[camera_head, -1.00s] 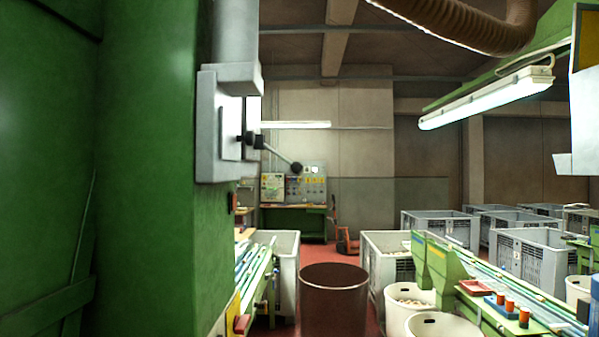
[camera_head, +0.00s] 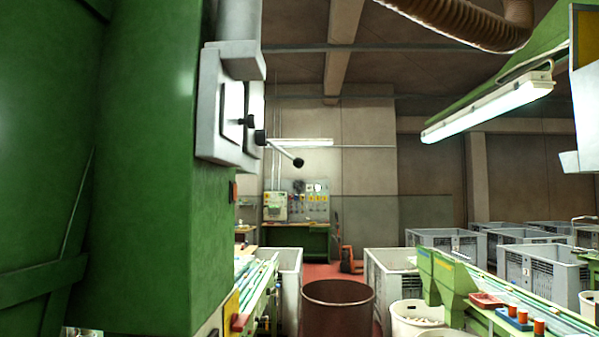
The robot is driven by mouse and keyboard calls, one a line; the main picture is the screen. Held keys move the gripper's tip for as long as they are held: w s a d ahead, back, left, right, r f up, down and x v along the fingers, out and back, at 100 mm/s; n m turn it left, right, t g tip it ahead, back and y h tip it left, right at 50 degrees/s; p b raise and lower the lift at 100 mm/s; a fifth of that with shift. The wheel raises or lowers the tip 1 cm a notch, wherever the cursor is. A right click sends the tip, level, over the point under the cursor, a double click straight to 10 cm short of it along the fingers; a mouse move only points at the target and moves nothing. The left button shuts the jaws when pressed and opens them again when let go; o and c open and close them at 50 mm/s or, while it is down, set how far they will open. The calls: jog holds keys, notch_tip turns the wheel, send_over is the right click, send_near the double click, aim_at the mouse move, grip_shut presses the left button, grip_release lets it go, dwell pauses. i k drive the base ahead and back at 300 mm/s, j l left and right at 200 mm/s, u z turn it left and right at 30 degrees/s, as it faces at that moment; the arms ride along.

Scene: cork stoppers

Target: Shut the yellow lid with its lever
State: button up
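A lever (camera_head: 280,150) with a black ball knob sticks out to the right from a grey box (camera_head: 230,110) on the green machine wall. It slopes slightly down. I see no clear yellow lid. A yellow panel (camera_head: 586,45) is cut off at the upper right edge, and a small yellow plate (camera_head: 231,312) shows low beside the green wall. I cannot tell whether either is the lid. My gripper does not show clearly. A small metallic piece at the bottom left edge is too cut off to identify.
The large green machine wall (camera_head: 150,180) fills the left. A brown bin (camera_head: 338,312) stands on the red floor ahead, between grey crates (camera_head: 388,285) and conveyor benches. A lit tube lamp (camera_head: 490,108) and a ribbed hose (camera_head: 460,18) hang at upper right.

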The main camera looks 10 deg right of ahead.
aim_at(298, 162)
jog(key=i+l, duration=0.3)
jog(key=i, duration=0.15)
jog(key=i+l+u, duration=0.1)
jog(key=i+l, duration=0.2)
jog(key=i, duration=0.2)
jog(key=i+l, duration=0.3)
jog(key=i, duration=0.15)
